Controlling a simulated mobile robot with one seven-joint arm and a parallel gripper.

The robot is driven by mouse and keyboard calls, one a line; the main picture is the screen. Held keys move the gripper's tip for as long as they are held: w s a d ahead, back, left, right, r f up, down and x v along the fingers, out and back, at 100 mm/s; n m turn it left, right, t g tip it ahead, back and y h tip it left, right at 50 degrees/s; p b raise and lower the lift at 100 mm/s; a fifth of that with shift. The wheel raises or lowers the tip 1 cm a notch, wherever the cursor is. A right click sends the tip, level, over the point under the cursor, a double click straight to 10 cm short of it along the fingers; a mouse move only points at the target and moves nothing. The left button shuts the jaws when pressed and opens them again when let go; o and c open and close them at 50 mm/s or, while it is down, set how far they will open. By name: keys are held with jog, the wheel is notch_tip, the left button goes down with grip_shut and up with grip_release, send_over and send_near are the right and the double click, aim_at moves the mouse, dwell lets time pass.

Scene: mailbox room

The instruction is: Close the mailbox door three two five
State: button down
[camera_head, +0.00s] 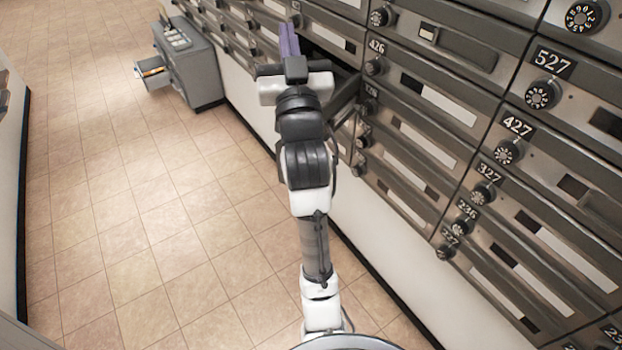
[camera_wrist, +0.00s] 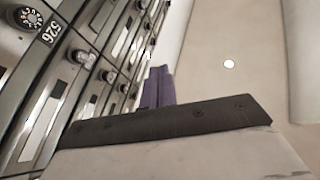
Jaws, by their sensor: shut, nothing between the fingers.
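My gripper (camera_head: 289,38) has purple fingers pressed together and empty, in front of the mailbox wall at the top middle of the head view. A dark open compartment (camera_head: 326,54) shows just right of the fingers. A grey door panel (camera_head: 344,96) juts out below it, left of the 426 and 326 boxes, partly hidden by my wrist. No number can be read on this door, so I cannot confirm that it is 325. In the wrist view, the purple fingers (camera_wrist: 157,88) point up alongside the mailbox fronts, apart from them as far as I can tell.
Shut mailbox doors with round dials, such as 427 (camera_head: 507,150) and 527 (camera_head: 541,93), fill the right. The tiled floor (camera_head: 150,200) left of my arm is clear.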

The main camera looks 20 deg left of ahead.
jog(key=w+d+f+m+g+h, duration=0.2)
jog(key=w+d+f+m, duration=0.15)
jog(key=d+f, duration=0.2)
jog(key=w+d+f+m+g+h+p, duration=0.1)
jog(key=w+d+f+m+g+h, duration=0.2)
jog(key=f, duration=0.4)
jog(key=w+d+f+m+g, duration=0.1)
jog(key=w+d+f+m, duration=0.25)
jog(key=d+f, duration=0.25)
jog(key=s+f+m+g+y, duration=0.5)
jog(key=s+f+m, duration=0.2)
jog(key=f+m, duration=0.15)
jog(key=s+m+g+y, duration=0.5)
jog(key=s+m+y, duration=0.1)
jog(key=s+m, duration=0.25)
jog(key=p+x, duration=0.1)
jog(key=x, duration=1.1)
jog(key=shift+s+a+r+n, duration=0.3)
jog(key=shift+a+r, duration=0.05)
jog(key=shift+r, duration=0.05)
